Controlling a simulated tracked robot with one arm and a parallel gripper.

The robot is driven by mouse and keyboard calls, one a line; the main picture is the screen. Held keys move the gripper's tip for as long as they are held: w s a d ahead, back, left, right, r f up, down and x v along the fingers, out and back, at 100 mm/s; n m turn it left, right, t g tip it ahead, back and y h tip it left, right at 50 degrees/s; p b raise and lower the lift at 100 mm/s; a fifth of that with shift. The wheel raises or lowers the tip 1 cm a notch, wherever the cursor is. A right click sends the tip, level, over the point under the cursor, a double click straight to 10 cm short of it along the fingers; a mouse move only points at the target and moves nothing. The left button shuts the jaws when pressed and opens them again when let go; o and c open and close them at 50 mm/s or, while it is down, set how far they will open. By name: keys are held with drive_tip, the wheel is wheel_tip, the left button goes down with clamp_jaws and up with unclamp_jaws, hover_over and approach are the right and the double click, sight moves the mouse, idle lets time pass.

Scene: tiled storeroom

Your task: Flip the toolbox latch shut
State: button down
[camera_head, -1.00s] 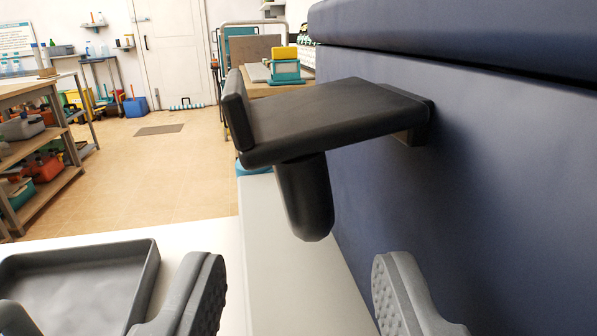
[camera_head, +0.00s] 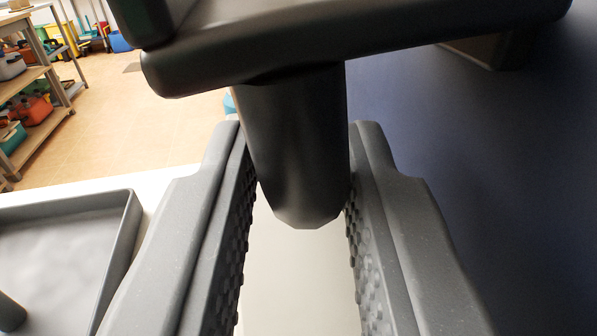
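The toolbox is a dark blue wall (camera_head: 480,160) filling the right of the view. Its latch is a black plate (camera_head: 400,38) that sticks out to the left from this wall, with a raised lip at its outer end. A rounded dark handle (camera_head: 297,130) hangs down from the plate. My gripper (camera_head: 298,160) has one grey ridged finger on each side of this handle. Both fingers appear to touch it, so the gripper looks shut on the handle. The top of the plate and the toolbox lid are out of view.
A grey shallow tray (camera_head: 135,225) lies on the white tabletop (camera_head: 300,290) at left, beside my left finger. A shelf rack (camera_head: 45,130) with bins stands farther back on the tan floor (camera_head: 160,120).

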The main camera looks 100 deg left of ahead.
drive_tip(key=shift+s+r+m, duration=0.25)
drive_tip(key=shift+s+m, duration=0.05)
drive_tip(key=shift+m, duration=0.4)
drive_tip(key=c, duration=1.3)
unclamp_jaws()
drive_tip(key=shift+w, duration=0.1)
drive_tip(key=shift+w+d, duration=0.1)
drive_tip(key=shift+d, duration=0.55)
drive_tip(key=shift+w+d+r+p, duration=0.15)
drive_tip(key=shift+d+p, duration=0.45)
drive_tip(key=shift+d, duration=2.55)
drive_tip(key=shift+w+d+f+p, duration=0.15)
drive_tip(key=shift+d+p, duration=0.4)
drive_tip(key=shift+d, duration=2.55)
drive_tip(key=shift+r, duration=0.1)
